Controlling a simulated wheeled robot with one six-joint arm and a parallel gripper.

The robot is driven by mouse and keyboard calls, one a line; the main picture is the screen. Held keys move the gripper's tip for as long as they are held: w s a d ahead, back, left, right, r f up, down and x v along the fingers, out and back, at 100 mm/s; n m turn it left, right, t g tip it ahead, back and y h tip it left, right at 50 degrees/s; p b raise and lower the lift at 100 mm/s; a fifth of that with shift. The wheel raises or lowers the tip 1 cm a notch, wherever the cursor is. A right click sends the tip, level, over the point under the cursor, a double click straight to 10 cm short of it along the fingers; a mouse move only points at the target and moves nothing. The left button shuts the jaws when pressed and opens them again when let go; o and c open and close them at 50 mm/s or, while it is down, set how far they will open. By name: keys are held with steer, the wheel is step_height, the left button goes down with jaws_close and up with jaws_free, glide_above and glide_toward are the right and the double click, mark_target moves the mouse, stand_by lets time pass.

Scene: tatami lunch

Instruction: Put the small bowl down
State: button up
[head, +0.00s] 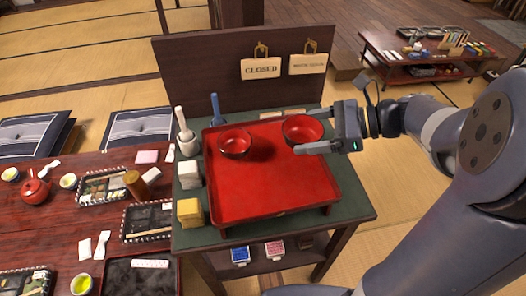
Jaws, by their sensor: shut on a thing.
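My gripper (316,130) reaches in from the right and is shut on the small bowl (302,130), red inside with a dark rim. The bowl is roughly upright over the far right part of the red tray (275,190). I cannot tell whether its base touches the tray. One finger shows in front of the bowl's lower right side, and the gripper hides its right edge. Another red bowl (235,146), darker outside, stands on the tray's far left part.
The tray stands on a green-topped table (352,200). A white block (189,174), a yellow block (190,213) and a white bottle-like thing (187,140) line its left side. A board with hanging signs (262,68) rises behind. The tray's middle and front are clear.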

steer(key=shift+a+f, duration=0.15)
steer(key=shift+a, duration=0.2)
step_height(320, 180, down, 9)
steer(key=shift+f+b, duration=0.15)
steer(key=shift+b, duration=0.9)
steer(key=shift+f, duration=0.1)
steer(key=shift+f, duration=0.15)
steer(key=o, duration=1)
steer(key=shift+r, duration=0.35)
steer(key=p+v, duration=0.1)
steer(key=v, duration=1.1)
